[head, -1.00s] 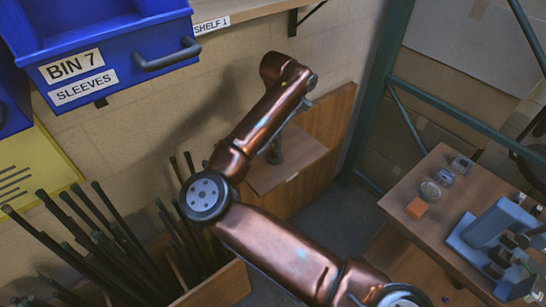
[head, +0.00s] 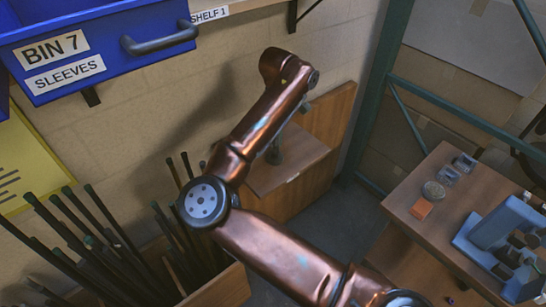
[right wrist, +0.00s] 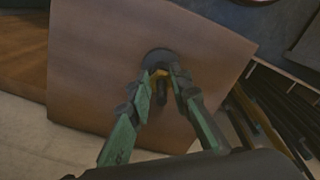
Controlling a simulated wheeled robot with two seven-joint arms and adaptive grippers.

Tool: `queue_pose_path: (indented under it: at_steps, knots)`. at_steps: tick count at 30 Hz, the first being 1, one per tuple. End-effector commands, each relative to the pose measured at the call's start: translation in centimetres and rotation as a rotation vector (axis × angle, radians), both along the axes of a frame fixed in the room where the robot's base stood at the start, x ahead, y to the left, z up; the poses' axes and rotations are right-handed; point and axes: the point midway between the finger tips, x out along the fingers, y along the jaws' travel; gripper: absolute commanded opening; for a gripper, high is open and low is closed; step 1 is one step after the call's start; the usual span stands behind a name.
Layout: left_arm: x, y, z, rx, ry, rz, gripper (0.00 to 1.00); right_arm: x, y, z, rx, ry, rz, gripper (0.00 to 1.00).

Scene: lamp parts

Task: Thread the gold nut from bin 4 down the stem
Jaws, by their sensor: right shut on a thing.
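My right gripper (right wrist: 161,80) has green fingers, shut on a small gold piece, the gold nut (right wrist: 161,76), in the right wrist view. The fingertips are in front of a dark round base (right wrist: 155,58) on a brown wooden board. Whether the nut is around the stem cannot be told. In the head view a short dark upright post (head: 274,152), probably the stem, stands on a small wooden bench. My bronze right arm hides much around it, and the gripper's fingers cannot be made out there. Bin 4 and my left gripper are not in view.
A blue bin marked BIN 7 SLEEVES (head: 105,50) hangs upper left. Several dark rods (head: 90,235) stand in a wooden crate. A side table (head: 400,200) at right holds an orange block (head: 421,208) and a blue holder.

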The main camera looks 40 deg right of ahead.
Motion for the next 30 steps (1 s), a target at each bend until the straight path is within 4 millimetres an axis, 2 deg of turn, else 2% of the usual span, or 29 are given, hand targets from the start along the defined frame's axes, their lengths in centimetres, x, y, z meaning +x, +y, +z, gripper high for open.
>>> queue_pose_path:
  at_steps: [1,18,30]
  knots:
    - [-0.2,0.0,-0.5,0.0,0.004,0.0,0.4,-0.2,0.1,-0.8,0.005,0.014,-0.028,0.0]
    - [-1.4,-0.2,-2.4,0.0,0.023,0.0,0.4,-0.3,0.2,-0.7,0.003,0.012,-0.336,0.0]
    - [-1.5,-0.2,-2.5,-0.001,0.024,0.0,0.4,-0.3,0.2,-0.6,0.003,0.011,-0.378,0.0]
